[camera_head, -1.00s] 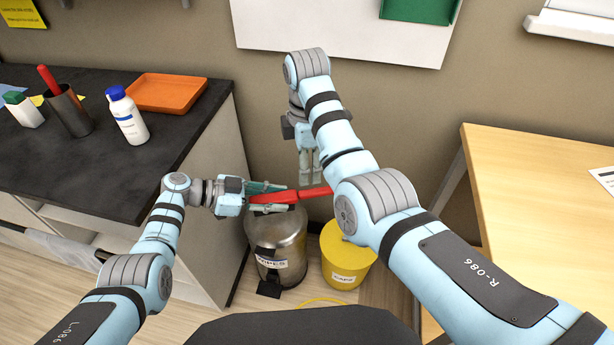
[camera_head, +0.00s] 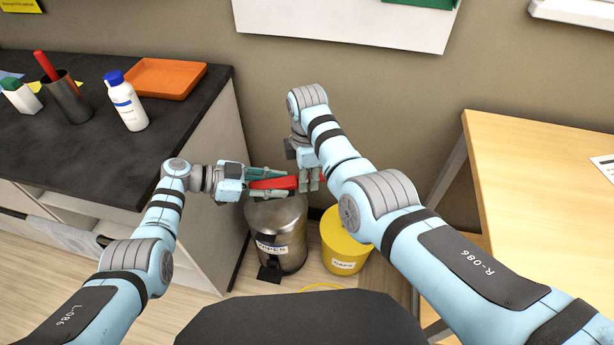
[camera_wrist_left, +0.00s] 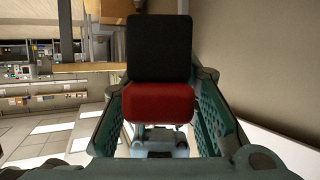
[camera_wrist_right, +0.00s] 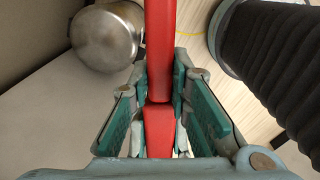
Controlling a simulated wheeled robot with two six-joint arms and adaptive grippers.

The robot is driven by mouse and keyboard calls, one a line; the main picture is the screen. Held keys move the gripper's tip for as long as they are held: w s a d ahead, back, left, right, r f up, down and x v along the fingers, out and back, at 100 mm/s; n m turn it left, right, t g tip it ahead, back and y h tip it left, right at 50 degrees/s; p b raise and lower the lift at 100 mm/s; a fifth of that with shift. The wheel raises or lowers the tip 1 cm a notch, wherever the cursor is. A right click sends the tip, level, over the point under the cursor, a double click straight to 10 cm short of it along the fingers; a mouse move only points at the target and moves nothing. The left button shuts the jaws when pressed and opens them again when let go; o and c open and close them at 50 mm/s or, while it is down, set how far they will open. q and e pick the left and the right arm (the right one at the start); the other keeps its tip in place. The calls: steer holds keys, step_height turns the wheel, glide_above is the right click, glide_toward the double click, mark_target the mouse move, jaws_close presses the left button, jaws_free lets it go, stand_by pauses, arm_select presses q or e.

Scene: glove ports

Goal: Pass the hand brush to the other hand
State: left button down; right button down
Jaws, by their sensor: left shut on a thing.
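The red hand brush (camera_head: 272,184) is held level above the bins. My left gripper (camera_head: 286,184) is shut on its head end. In the left wrist view the red brush body (camera_wrist_left: 158,103) sits between the finger pads, with a black block (camera_wrist_left: 159,48), likely the bristles, beyond it. My right gripper (camera_head: 309,184) points down at the handle, close to the left fingertips. In the right wrist view the red handle (camera_wrist_right: 160,40) runs between the open right fingers (camera_wrist_right: 162,100), with gaps on both sides. Part of the handle is hidden behind the right fingers in the head view.
A metal pedal bin (camera_head: 279,232) and a yellow bucket (camera_head: 342,240) stand below. A dark counter (camera_head: 100,165) at left carries an orange tray (camera_head: 167,77), a bottle (camera_head: 126,102) and a pen cup (camera_head: 66,98). A wooden table (camera_head: 540,190) is at right.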

arm_select(q)
steer(key=c, duration=1.2)
jaws_free()
